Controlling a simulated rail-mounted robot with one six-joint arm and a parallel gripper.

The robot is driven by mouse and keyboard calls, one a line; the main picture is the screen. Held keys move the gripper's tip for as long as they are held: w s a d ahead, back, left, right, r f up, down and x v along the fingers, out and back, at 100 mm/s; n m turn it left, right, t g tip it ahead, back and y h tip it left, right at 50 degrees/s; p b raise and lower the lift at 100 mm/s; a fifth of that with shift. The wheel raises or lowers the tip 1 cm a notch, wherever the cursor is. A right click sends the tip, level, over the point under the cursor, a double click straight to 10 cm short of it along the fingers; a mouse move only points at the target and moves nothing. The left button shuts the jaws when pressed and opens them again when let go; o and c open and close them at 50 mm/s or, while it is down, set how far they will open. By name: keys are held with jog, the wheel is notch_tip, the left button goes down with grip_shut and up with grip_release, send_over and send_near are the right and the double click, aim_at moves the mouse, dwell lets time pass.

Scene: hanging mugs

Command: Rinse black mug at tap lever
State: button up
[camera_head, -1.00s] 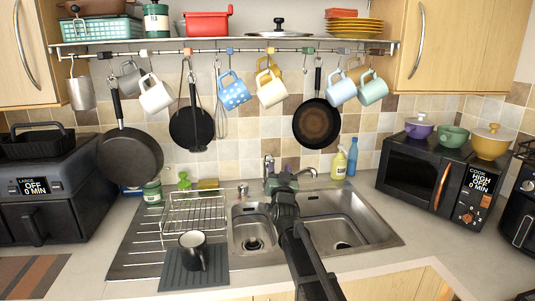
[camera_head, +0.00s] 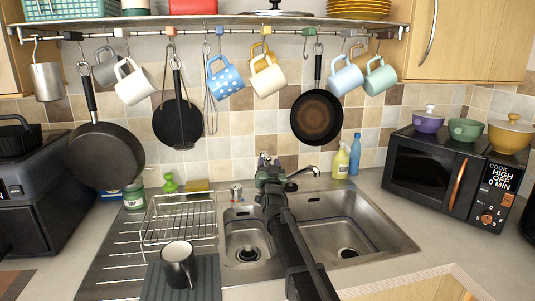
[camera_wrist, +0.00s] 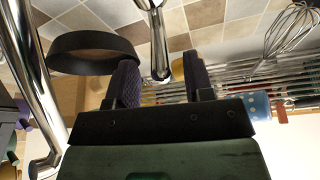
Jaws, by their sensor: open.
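The black mug (camera_head: 178,268) stands upright on a dark ribbed mat (camera_head: 206,280) left of the sink, its pale inside partly showing. The chrome tap (camera_head: 303,174) is behind the sink, partly hidden by my arm. My gripper (camera_head: 266,166) is at the tap, its fingertips hard to make out in the head view. In the wrist view my gripper (camera_wrist: 162,84) is open and empty of any mug. A chrome tap part, seemingly the lever (camera_wrist: 158,45), lies between the fingers; I cannot tell whether they touch it. The larger chrome pipe, seemingly the spout (camera_wrist: 28,90), is at left.
A wire rack (camera_head: 180,220) stands behind the mug, left of the sink (camera_head: 345,225). Mugs and pans hang from a rail above. A yellow bottle (camera_head: 340,162) and a blue bottle (camera_head: 355,155) stand right of the tap. The microwave (camera_head: 440,175) is at right.

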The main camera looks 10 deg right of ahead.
aim_at(267, 154)
jog(key=x, duration=0.3)
jog(key=shift+w+r+p, duration=0.15)
jog(key=shift+w+p, duration=0.2)
jog(key=shift+p, duration=0.05)
grip_shut()
jog(key=shift+r+g+p, duration=0.3)
jog(key=shift+r+p, duration=0.3)
jog(key=shift+p, duration=0.75)
jog(key=shift+w+f+g, duration=0.1)
jog(key=shift+f+g, duration=0.15)
jog(key=shift+g, duration=0.05)
grip_release()
